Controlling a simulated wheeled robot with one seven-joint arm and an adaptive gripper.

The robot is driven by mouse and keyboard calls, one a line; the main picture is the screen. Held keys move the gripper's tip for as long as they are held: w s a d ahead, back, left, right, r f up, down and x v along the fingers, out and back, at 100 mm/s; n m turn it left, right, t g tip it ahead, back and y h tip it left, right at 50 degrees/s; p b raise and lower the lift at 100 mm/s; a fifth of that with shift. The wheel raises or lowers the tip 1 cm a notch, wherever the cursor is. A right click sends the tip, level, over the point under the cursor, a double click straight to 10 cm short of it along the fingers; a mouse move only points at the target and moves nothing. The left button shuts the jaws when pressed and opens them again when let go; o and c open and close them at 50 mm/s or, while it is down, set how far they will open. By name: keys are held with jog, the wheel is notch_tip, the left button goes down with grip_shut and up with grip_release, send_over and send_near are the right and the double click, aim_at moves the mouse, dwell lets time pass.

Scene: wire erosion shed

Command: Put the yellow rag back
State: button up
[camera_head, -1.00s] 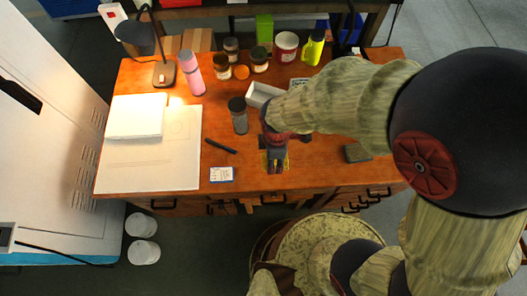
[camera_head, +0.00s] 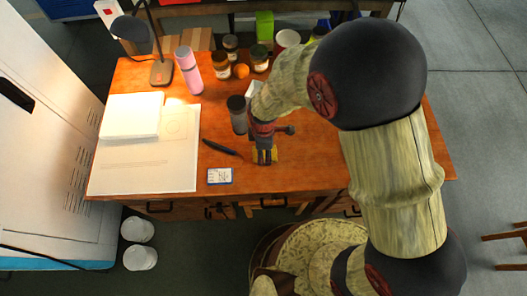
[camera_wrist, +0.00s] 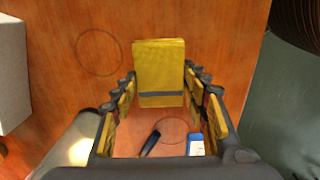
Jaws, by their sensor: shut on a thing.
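The yellow rag (camera_wrist: 159,60) is a folded yellow rectangle with a grey stripe across it. In the wrist view it sits between the fingertips of my gripper (camera_wrist: 160,88), over the wooden desk top. My gripper (camera_head: 264,160) is shut on it, pointing down near the desk's front middle. In the head view only small yellow parts of the rag (camera_head: 273,154) show around the dark fingers. I cannot tell whether the rag touches the desk (camera_head: 310,170).
A grey canister (camera_head: 237,115) stands close to the gripper's upper left. A black pen (camera_head: 219,147) and a small white-blue card (camera_head: 220,176) lie to its left. Several jars, a pink bottle (camera_head: 189,70) and a lamp (camera_head: 133,29) stand behind. Bare wood lies to the right.

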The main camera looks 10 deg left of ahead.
aim_at(264, 153)
jog(key=shift+r, duration=0.1)
jog(key=o, duration=1.1)
notch_tip(264, 153, up, 12)
jog(key=p, duration=0.3)
jog(key=shift+p, duration=0.35)
